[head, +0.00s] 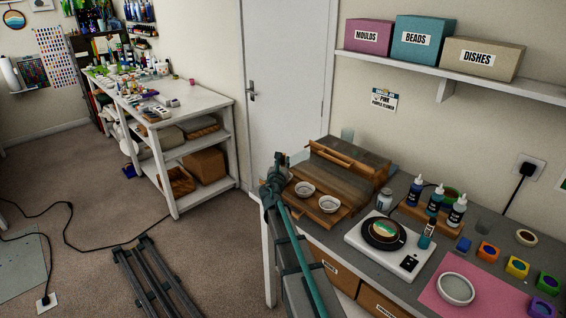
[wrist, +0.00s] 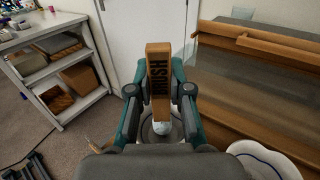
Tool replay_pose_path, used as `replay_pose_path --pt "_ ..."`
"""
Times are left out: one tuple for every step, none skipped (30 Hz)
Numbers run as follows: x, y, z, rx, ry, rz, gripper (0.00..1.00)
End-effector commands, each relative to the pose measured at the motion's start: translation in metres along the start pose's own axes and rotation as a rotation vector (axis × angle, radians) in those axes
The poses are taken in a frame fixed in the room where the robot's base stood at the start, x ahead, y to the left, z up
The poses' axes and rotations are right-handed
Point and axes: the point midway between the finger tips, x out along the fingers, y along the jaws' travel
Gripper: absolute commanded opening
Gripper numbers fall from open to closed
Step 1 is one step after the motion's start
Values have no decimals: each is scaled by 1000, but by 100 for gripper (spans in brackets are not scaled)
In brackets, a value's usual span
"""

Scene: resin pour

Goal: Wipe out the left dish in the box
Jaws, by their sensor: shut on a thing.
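My gripper (wrist: 158,92) is shut on a wooden block-shaped handle whose dark lettering looks like BRUSH (wrist: 159,62). A small pale tip shows below the handle in the wrist view, over a round grey shape; I cannot tell if it touches. In the head view my gripper (head: 277,176) is at the left edge of the open wooden box (head: 350,163). The left dish (head: 305,188) and the right dish (head: 329,204) are white and stand in the box's front part. A white dish (wrist: 262,160) shows at the wrist view's lower right. The brush is not clear in the head view.
A white turntable device (head: 357,238) with a dark round piece, several bottles (head: 435,200) in a wooden stand, a pink mat (head: 435,294) with a dish and small colored pots are to the right. A shelf (head: 460,80) with boxes is above. A door (head: 285,80) is behind.

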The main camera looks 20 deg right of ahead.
Motion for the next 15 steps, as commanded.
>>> replay_pose_path --pt "0 0 0 0 0 0 0" --pt "0 0 0 0 0 0 0" --pt "0 0 0 0 0 0 0" --pt "0 0 0 0 0 0 0" --pt "0 0 0 0 0 0 0" --pt "0 0 0 0 0 0 0" --pt "0 0 0 0 0 0 0" --pt "0 0 0 -1 0 0 0" --pt "0 0 -1 -1 0 0 0" --pt "0 0 -1 -1 0 0 0" --pt "0 0 -1 -1 0 0 0" --pt "0 0 -2 -1 0 0 0" --pt "0 0 -2 -1 0 0 0" --pt "0 0 -3 -1 0 0 0" --pt "0 0 -3 -1 0 0 0"
